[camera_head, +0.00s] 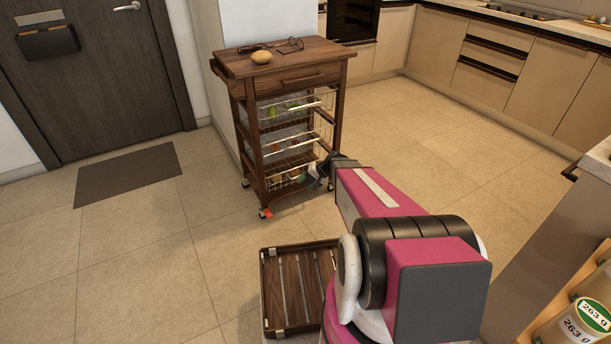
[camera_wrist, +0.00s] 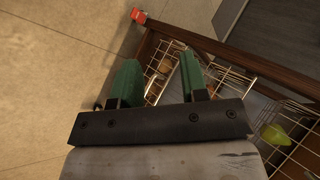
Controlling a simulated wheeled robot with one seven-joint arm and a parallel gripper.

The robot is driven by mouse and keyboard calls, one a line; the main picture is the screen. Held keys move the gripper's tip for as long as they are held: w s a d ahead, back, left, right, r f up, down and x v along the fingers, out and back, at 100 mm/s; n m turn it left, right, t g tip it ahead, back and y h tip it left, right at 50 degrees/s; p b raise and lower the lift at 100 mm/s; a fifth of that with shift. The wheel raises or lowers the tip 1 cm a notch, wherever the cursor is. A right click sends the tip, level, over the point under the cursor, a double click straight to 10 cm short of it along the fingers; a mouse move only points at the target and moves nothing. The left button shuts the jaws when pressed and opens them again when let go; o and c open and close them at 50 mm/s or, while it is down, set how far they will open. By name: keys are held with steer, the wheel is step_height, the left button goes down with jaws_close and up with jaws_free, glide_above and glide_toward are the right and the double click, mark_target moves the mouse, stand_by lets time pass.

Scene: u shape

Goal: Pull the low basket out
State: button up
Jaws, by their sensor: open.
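A dark wooden kitchen cart (camera_head: 282,80) stands by the white wall corner, with several wire baskets stacked under its drawer. The low basket (camera_head: 287,177) is the bottom one, with small items inside. It also shows in the wrist view (camera_wrist: 160,72), partly behind my fingers. My gripper (camera_head: 322,172) is at the front right of the low basket in the head view. In the wrist view my gripper (camera_wrist: 160,82) has its two green fingers apart, with the basket's front region between and beyond them. Whether a finger touches the basket's bar cannot be told.
Two higher wire baskets (camera_head: 285,138) hold items, one a green fruit (camera_wrist: 275,134). A yellow fruit (camera_head: 261,57) and glasses lie on the cart top. A slatted wooden tray (camera_head: 297,290) is near my base.

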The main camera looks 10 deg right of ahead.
steer(key=w+d+f+m+t+y, duration=0.2)
steer(key=w+d+f+m+t, duration=0.65)
steer(key=w+f, duration=0.7)
steer(key=shift+n+t, duration=0.35)
steer(key=shift+n, duration=0.1)
steer(key=w+a, duration=0.1)
steer(key=w, duration=0.1)
steer(key=w+a, duration=0.2)
steer(key=w, duration=0.1)
steer(key=w+a+f, duration=0.1)
steer(key=w, duration=0.2)
steer(key=shift+w+a, duration=0.25)
steer(key=shift+a, duration=0.15)
jaws_close()
